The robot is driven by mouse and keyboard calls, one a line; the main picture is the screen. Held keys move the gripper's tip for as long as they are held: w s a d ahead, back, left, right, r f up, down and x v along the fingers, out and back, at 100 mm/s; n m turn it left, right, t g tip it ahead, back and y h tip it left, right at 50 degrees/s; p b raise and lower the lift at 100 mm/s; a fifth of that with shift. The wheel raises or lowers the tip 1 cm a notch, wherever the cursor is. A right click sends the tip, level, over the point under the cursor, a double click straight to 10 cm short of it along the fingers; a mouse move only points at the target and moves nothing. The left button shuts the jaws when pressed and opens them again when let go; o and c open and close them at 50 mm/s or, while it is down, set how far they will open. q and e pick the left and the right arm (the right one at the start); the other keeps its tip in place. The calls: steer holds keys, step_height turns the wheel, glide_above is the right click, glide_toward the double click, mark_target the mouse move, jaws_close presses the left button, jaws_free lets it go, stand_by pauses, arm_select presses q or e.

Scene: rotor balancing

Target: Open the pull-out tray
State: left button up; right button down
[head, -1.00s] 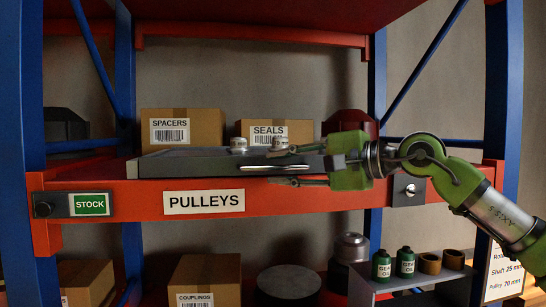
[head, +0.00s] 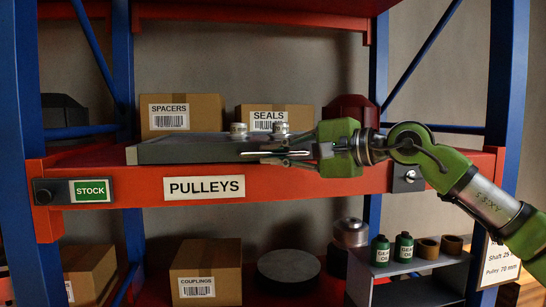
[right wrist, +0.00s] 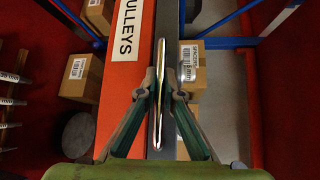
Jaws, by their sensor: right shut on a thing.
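The pull-out tray (head: 190,151) is a flat dark grey slab on the orange shelf above the PULLEYS label. Its front edge also shows in the right wrist view (right wrist: 160,50). A shiny metal bar handle (right wrist: 187,65) runs along the tray's front. My right gripper (head: 264,157), green with dark fingers, reaches in from the right and is shut on the handle. In the right wrist view its fingers (right wrist: 170,85) stand on either side of the handle. My left gripper is in neither view.
Small metal pieces (head: 239,131) stand on the tray. SPACERS (head: 183,113) and SEALS (head: 295,115) boxes stand behind it. The orange shelf beam (head: 300,185) runs below between blue posts (head: 504,90). Green cans (head: 380,250) stand on a grey rack (head: 425,266) at lower right.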

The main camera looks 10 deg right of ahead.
steer(key=s+d+b, duration=0.1)
steer(key=s+b, duration=1.1)
steer(key=s, duration=1.1)
steer(key=shift+s+d+f, duration=0.15)
steer(key=shift+s+d, duration=0.15)
steer(key=shift+d, duration=0.05)
steer(key=c, duration=2.2)
jaws_free()
steer(key=shift+o, duration=0.2)
steer(key=v, duration=1.2)
steer(key=shift+w, duration=0.1)
